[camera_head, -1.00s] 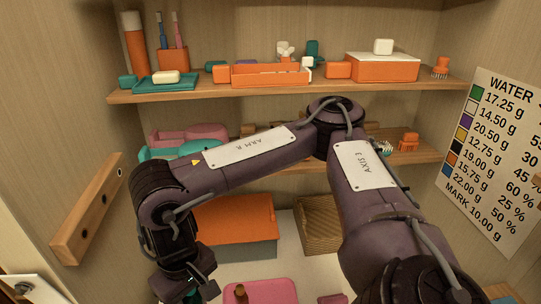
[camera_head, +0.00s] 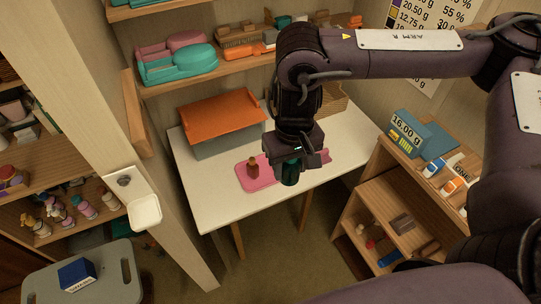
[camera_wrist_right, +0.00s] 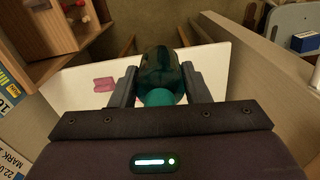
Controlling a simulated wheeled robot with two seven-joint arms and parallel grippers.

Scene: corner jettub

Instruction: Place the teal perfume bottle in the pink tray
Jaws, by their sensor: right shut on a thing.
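My right gripper (camera_head: 297,164) is shut on the teal perfume bottle (camera_head: 290,173), a dark glassy green bottle hanging below the jaws. In the right wrist view the bottle (camera_wrist_right: 160,72) sits between both fingers, with its lighter teal cap nearest the camera. The pink tray (camera_head: 246,180) lies on the white table. The bottle appears at the tray's right side in the head view; its height above the table cannot be told. A small amber bottle (camera_head: 253,168) stands on the tray. The gripper and bottle hide the tray's right part. My left gripper is not in view.
An orange-topped grey box (camera_head: 222,125) stands behind the tray on the white table (camera_head: 205,205). A small pink piece (camera_head: 324,156) lies right of the gripper. A wooden shelf unit (camera_head: 375,190) stands at the right. The table's front left is clear.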

